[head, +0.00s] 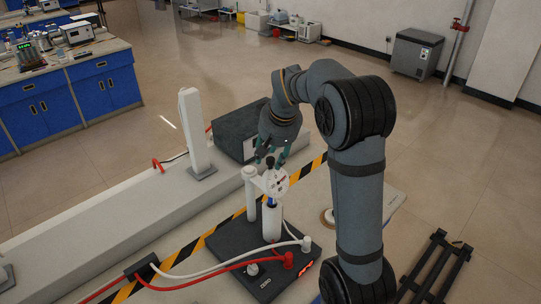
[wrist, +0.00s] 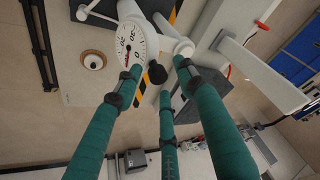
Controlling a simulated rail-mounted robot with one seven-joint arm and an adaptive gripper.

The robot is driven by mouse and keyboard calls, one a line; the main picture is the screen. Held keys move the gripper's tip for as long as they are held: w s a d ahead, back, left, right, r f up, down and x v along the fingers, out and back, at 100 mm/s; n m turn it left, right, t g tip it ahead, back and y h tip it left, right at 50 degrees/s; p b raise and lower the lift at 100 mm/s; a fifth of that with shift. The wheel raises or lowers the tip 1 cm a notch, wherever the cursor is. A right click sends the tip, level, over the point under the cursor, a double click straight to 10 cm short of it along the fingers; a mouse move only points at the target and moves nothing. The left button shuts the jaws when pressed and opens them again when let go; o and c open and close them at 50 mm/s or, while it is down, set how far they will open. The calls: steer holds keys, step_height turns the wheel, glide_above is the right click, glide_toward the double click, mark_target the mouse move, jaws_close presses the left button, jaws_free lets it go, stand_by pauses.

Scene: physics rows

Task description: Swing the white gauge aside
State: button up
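The white gauge (head: 278,183) is a round dial on a white arm beside a white post (head: 250,192), above a dark base plate (head: 232,262). In the wrist view the gauge (wrist: 130,45) shows its numbered face and a red mark. A black knob (wrist: 157,73) sits by the dial's edge. My gripper (head: 270,160) is just above the gauge. In the wrist view its green fingers (wrist: 160,80) are spread apart around the knob, with gaps visible. I cannot tell whether any fingertip touches the knob or dial.
A blue-and-white cylinder (head: 271,218) stands below the gauge. Red (head: 215,271) and white hoses cross the plate's front. A dark box (head: 240,135) and a white upright (head: 195,130) stand behind. A small round white piece (head: 328,217) lies on the right. A black rack (head: 436,268) is at lower right.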

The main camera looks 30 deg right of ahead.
steer(key=shift+w+d+f, duration=0.2)
steer(key=shift+f, duration=0.3)
steer(key=shift+r, duration=0.15)
jaws_close()
steer(key=shift+w+r, duration=0.1)
steer(key=shift+w, duration=0.05)
stand_by(0.4)
